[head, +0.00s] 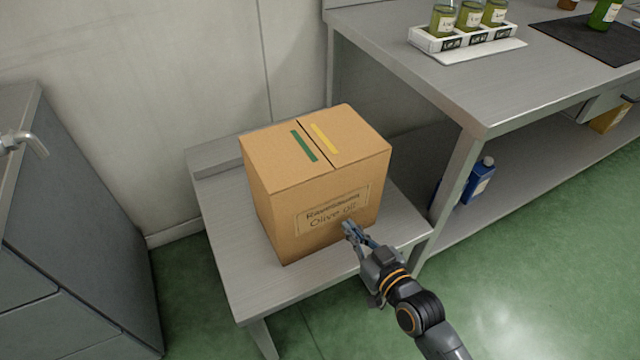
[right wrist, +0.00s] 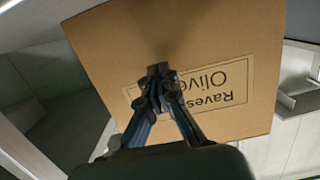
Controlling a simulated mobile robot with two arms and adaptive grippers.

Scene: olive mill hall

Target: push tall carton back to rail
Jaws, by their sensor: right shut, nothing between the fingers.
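The tall carton (head: 290,215) is a brown box with an olive oil label on its front and green and yellow strips on top. It stands upright on a low grey bench (head: 225,265). The rail (head: 215,158) is a raised grey strip along the bench's back edge, partly hidden by the carton. My right gripper (head: 347,229) is shut and empty at the carton's front face, low and right of its middle. In the right wrist view the fingertips (right wrist: 161,72) are over the carton's label side (right wrist: 200,50); whether they touch cannot be told. My left gripper is not in view.
A grey cabinet (head: 75,230) stands at the left. At the right a taller worktable (head: 480,90) carries a white rack (head: 465,40) with oil bottles. A blue jug (head: 480,180) is on its lower shelf. Bare bench top lies left of the carton.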

